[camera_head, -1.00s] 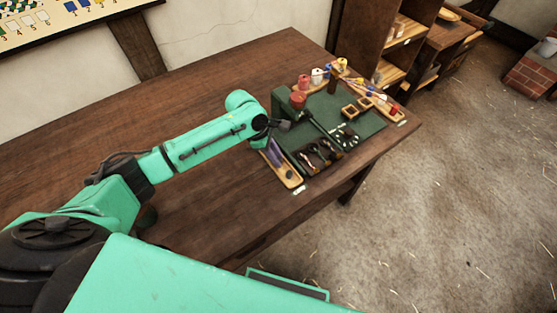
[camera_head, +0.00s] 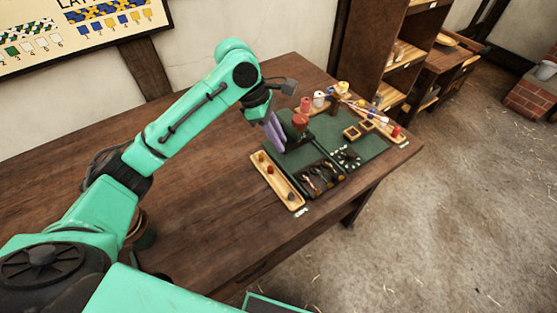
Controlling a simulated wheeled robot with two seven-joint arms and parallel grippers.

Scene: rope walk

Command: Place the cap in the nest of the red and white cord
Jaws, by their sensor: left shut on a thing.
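Small brown and reddish pieces lie in the tray. I cannot tell which place is the nest of the red and white cord. My right gripper is not in view.
Red (camera_head: 305,104) and white (camera_head: 319,98) spools stand at the mat's back edge. A dark tray of tools (camera_head: 320,178) lies at its front. Another wooden tray (camera_head: 385,128) with coloured pieces is at the right. The table (camera_head: 200,205) is bare on the left.

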